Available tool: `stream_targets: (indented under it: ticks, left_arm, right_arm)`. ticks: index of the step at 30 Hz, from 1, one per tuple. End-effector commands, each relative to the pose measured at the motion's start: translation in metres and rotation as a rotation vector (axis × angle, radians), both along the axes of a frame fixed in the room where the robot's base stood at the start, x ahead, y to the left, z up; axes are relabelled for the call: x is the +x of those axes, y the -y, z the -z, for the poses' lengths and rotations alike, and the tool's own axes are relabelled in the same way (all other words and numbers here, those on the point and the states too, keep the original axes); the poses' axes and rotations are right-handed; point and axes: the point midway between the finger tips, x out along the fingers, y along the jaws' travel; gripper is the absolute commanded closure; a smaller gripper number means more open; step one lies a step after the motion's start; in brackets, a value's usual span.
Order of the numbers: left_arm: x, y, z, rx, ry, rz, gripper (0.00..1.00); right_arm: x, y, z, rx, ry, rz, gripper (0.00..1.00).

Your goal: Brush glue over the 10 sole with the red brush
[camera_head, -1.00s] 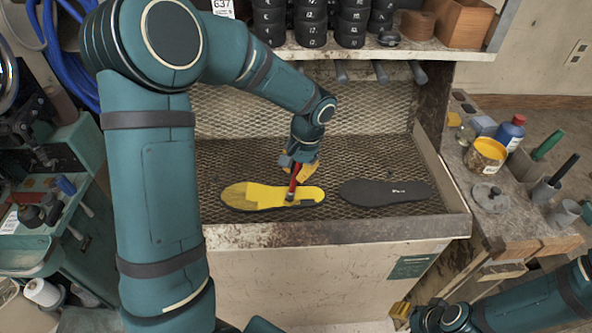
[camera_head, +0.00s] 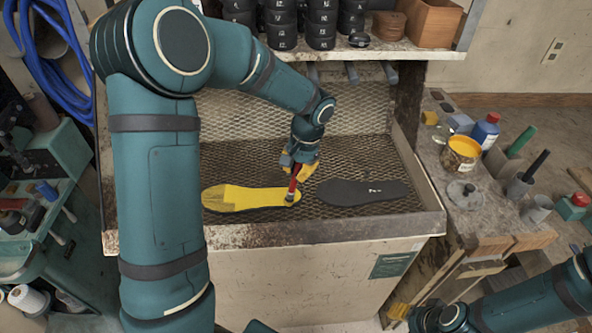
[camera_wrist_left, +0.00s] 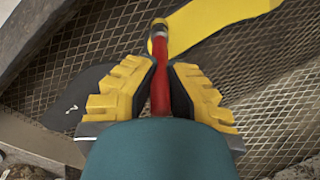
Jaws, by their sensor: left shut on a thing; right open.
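A sole (camera_head: 240,199) lies on the mesh bench and is yellow over nearly all its top, with a duller patch at its left end. A dark sole (camera_head: 362,193) lies to its right, with a small white mark too small to read. My left gripper (camera_head: 300,172) is shut on the red brush (camera_head: 293,185), above the right end of the yellow sole. In the left wrist view the red brush (camera_wrist_left: 160,85) stands between the yellow fingers, its tip at the yellow sole (camera_wrist_left: 215,22). My right gripper (camera_head: 398,312) is open at the bottom, in front of the bench.
A glue pot (camera_head: 461,158), a blue bottle (camera_head: 485,132), a lid (camera_head: 464,194) and cups with handled tools (camera_head: 520,185) stand on the side bench at right. A shelf (camera_head: 400,52) with black round pieces (camera_head: 320,25) hangs above the mesh. The bench has a raised front edge (camera_head: 330,230).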

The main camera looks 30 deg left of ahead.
Motion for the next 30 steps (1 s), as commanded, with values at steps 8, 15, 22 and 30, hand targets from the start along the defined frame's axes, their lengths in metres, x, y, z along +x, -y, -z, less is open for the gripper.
stream_targets:
  ticks: [8,15,22,30]
  left_arm:
    - [0.002,-0.001,-0.026,0.000,0.002,-0.001,1.00]
    - [0.002,-0.001,-0.041,0.000,0.001,-0.001,1.00]
    - [0.003,-0.002,-0.056,0.000,0.001,-0.001,1.00]
    - [0.004,-0.002,-0.074,0.000,0.001,-0.002,1.00]
  right_arm:
    - [0.001,0.000,-0.016,0.002,0.004,0.002,0.53]
    - [0.002,0.001,-0.029,0.003,0.006,0.003,0.53]
    - [0.001,0.002,-0.042,0.005,0.006,0.002,0.53]
    - [0.001,0.003,-0.057,0.008,0.006,0.002,0.53]
